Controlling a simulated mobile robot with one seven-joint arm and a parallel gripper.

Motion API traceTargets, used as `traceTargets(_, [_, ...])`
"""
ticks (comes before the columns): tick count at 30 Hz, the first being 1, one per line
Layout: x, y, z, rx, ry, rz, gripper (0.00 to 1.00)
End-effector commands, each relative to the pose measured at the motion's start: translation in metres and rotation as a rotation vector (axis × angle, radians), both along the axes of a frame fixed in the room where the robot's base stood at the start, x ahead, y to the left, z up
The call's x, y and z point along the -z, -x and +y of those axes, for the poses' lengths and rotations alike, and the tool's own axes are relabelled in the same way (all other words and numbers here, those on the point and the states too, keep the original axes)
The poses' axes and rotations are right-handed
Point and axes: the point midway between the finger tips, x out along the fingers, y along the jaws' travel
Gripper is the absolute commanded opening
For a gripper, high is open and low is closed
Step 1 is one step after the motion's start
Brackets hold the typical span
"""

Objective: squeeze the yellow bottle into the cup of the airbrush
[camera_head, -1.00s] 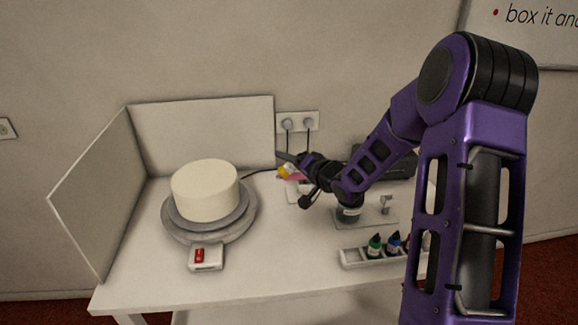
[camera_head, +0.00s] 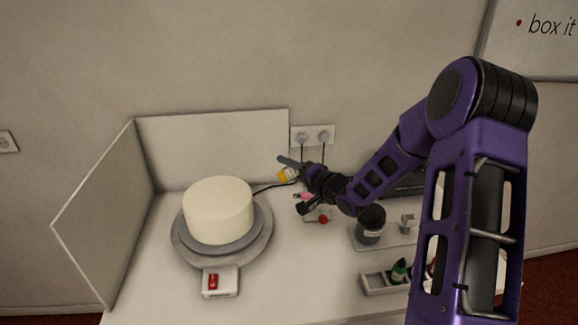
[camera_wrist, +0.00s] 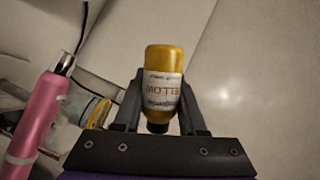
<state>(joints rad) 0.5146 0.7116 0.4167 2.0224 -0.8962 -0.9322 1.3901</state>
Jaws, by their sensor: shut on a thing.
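My gripper (camera_head: 292,167) is shut on the yellow bottle (camera_head: 287,175), held above the back of the table. In the wrist view the yellow bottle (camera_wrist: 164,62) sits between both fingers, its label reading YELLOW and its black cap toward the bottom of the picture. The pink airbrush (camera_wrist: 40,118) is to the left there, apart from the bottle. In the head view the airbrush (camera_head: 304,196) shows as a small pink piece below the gripper, mostly hidden by it. I cannot make out its cup clearly.
A white cake (camera_head: 218,208) stands on a turntable (camera_head: 182,246) at left, with a small box with a red switch (camera_head: 220,281) in front. A rack of small bottles (camera_head: 375,285) and a dark jar (camera_head: 370,224) are at right. White panels (camera_head: 215,150) stand behind the cake.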

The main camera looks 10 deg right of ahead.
Motion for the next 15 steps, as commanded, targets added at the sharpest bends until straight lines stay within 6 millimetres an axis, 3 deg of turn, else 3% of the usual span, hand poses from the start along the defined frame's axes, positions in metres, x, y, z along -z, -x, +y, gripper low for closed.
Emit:
traceTargets(6, [0.005, 0.001, 0.005, 0.001, -0.405, 0.087, 0.16])
traceTargets(15, [-0.011, -0.001, -0.003, 0.001, -0.873, 0.185, 0.16])
